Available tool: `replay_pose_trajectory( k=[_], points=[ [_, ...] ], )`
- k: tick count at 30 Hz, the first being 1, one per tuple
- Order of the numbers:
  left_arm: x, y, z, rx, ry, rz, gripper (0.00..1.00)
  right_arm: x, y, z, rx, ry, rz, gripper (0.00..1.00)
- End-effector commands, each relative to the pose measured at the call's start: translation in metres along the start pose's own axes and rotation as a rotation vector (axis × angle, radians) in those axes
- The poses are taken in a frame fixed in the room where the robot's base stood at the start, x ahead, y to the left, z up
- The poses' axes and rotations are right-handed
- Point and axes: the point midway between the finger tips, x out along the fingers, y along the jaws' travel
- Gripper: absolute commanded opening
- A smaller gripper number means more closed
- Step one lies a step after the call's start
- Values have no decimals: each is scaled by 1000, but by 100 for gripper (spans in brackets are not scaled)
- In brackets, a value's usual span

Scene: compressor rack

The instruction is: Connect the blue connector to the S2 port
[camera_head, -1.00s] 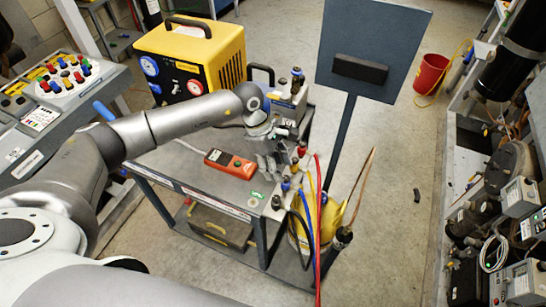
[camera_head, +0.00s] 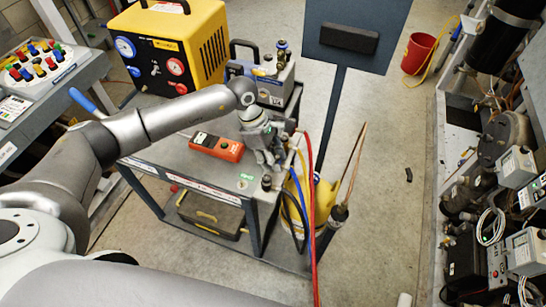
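My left gripper (camera_head: 270,162) points down over the right side of the grey cart, at the hose ends. Its fingers are small and blurred against the fittings, so I cannot tell whether they are open or shut on something. A blue hose (camera_head: 311,225) hangs off the cart's right edge beside a red hose (camera_head: 312,200) and a yellow one. The blue connector at its upper end is not distinct and seems hidden by the gripper. I cannot make out an S2 label on the rack at the right. My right gripper is not in view.
The cart top (camera_head: 180,160) holds an orange handheld device (camera_head: 217,147) and a grey pump (camera_head: 272,80). A yellow gauge machine (camera_head: 170,45) stands behind. A yellow cylinder (camera_head: 323,203) is at the cart's right. Open floor (camera_head: 385,220) lies before the compressor rack (camera_head: 500,150).

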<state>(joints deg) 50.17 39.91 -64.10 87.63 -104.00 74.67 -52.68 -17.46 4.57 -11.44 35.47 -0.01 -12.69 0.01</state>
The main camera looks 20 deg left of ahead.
Motion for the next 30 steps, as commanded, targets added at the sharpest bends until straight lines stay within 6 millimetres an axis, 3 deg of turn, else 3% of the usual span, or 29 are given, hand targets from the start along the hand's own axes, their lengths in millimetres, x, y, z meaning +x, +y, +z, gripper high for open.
replay_pose_trajectory(
  k=[5,19,30],
  points=[
    [0,0,0,0,0,0,4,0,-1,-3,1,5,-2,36],
    [-5,1,2,0,-1,1,4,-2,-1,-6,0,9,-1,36],
    [-24,1,9,0,-1,1,4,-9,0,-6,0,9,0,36]
  ],
)
